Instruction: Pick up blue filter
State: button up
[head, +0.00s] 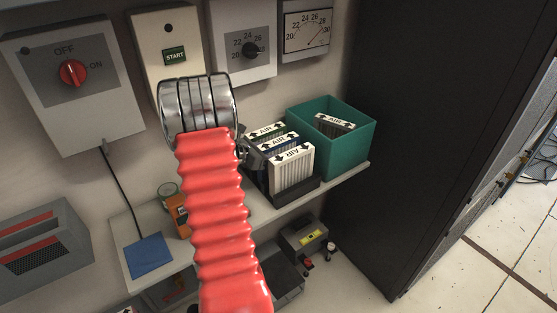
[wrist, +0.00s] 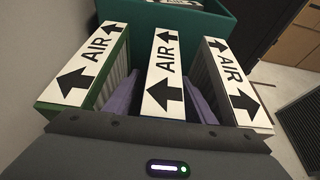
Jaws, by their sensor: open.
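Three upright filters with white AIR labels stand side by side in a dark holder on the shelf. The blue filter (head: 278,142) appears to be the middle one; its blue side shows only slightly in the head view. In the wrist view, the middle filter (wrist: 164,72) stands between the two purplish fingers of my gripper (wrist: 162,100). The fingers are apart, one on each side of it, in the gaps beside its neighbours. Whether they touch it cannot be told. In the head view my gripper is mostly hidden behind my arm.
A green-framed filter (wrist: 85,75) is close on the left and a white-sided filter (wrist: 235,85) close on the right. A teal bin (head: 358,150) with another filter (head: 335,122) stands just beyond. A dark cabinet (head: 430,110) bounds the right. Control boxes hang on the wall behind.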

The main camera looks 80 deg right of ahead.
jog(key=shift+c, duration=0.5)
jog(key=c, duration=1.1)
notch_tip(320, 180, up, 10)
jog(key=shift+r, duration=0.1)
dwell(0.8)
